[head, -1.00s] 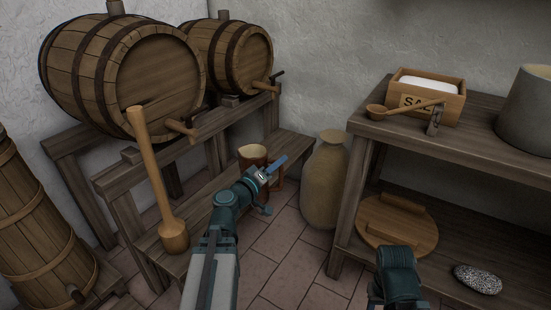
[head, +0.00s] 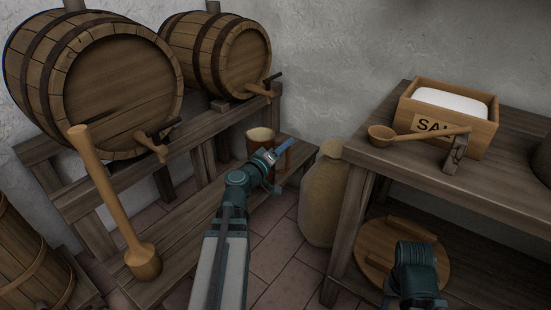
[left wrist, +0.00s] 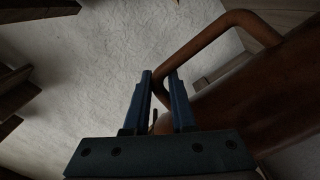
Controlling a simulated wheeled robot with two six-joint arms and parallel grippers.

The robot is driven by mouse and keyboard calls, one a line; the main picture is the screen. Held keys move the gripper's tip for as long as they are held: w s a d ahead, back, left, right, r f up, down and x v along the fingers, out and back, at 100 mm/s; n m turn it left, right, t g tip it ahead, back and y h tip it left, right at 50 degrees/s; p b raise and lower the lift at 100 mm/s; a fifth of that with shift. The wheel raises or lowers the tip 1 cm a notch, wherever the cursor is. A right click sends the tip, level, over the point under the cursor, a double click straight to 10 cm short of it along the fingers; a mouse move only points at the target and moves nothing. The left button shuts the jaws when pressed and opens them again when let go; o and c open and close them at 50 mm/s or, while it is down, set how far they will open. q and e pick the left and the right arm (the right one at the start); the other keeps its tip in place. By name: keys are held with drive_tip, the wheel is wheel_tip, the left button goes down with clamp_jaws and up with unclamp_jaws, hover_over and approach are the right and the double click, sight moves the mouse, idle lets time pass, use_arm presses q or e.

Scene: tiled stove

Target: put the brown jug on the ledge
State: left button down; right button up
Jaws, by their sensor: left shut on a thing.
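The brown jug (head: 261,140) is at the far end of the barrel stand's low plank (head: 200,217) in the head view. Its mouth looks pale, and part of it is hidden behind my left gripper (head: 284,150). In the left wrist view the jug's brown side (left wrist: 280,95) fills the right, with its looped handle (left wrist: 205,42) reaching left. The blue fingers of my left gripper (left wrist: 160,88) are shut on the handle. I cannot tell whether the jug touches the plank. No place is clearly recognisable as the ledge. My right gripper's fingers are out of view.
Two barrels (head: 110,85) lie on the stand, and a wooden masher (head: 105,190) leans against it. A round lid (head: 375,245) is below.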

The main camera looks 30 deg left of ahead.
use_arm(q)
drive_tip(key=w+a+f+b, duration=0.2)
drive_tip(key=w+a, duration=0.1)
drive_tip(key=w, duration=0.4)
drive_tip(key=w+a+f+b, duration=0.3)
drive_tip(key=w, duration=0.4)
drive_tip(key=shift+w+a, duration=0.25)
drive_tip(key=shift+a, duration=0.05)
drive_tip(key=shift+f, duration=0.15)
drive_tip(key=c, duration=0.7)
unclamp_jaws()
drive_tip(key=shift+c, duration=0.2)
drive_tip(key=s, duration=1.2)
drive_tip(key=shift+a+r, duration=0.2)
drive_tip(key=shift+a, duration=0.15)
